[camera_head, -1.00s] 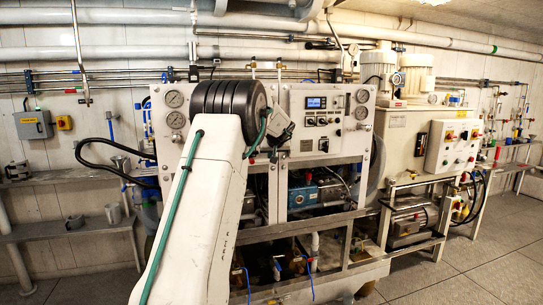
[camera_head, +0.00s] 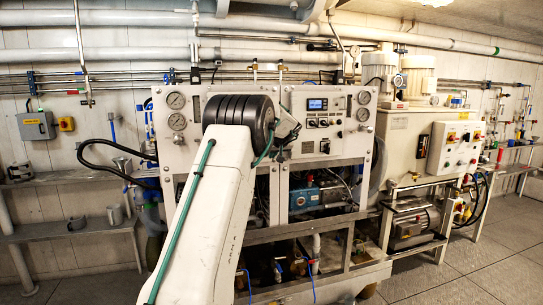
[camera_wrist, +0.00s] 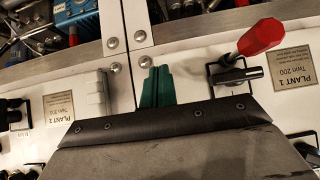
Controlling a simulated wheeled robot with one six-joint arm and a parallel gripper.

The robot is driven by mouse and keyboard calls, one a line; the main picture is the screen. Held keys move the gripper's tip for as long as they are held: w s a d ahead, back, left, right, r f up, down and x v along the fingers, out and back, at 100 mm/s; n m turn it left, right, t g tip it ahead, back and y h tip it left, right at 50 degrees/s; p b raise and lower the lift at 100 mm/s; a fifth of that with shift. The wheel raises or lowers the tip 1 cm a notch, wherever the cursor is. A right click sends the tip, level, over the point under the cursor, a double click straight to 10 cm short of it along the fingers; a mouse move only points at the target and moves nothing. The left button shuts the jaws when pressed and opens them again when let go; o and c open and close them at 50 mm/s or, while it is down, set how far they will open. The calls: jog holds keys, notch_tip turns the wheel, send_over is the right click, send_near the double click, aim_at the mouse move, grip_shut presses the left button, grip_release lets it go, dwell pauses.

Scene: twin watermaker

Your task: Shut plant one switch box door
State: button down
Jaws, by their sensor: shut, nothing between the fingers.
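I cannot tell for sure which part is the plant one switch box door. In the wrist view a "PLANT 1 Twin 200" plate (camera_wrist: 296,84) is on the white panel at right, beside a red-handled lever (camera_wrist: 260,38) on a dark fitting. My gripper (camera_wrist: 158,72) shows as two green fingers, closed together and empty, in front of the panel and left of that lever. In the head view my arm hides the gripper. A white control box (camera_head: 455,146) with red and yellow switches stands at right; its front looks closed.
A "PLANT 2" plate (camera_wrist: 59,109) is at left in the wrist view. The gauge panel (camera_head: 320,115) and pipework fill the middle of the head view. A grey wall box (camera_head: 36,126) and shelves (camera_head: 60,230) are at left. Open floor (camera_head: 490,260) is at right.

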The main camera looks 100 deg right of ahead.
jog(key=a+f+v, duration=0.1)
jog(key=v, duration=1.1)
jog(key=shift+a+f, duration=0.3)
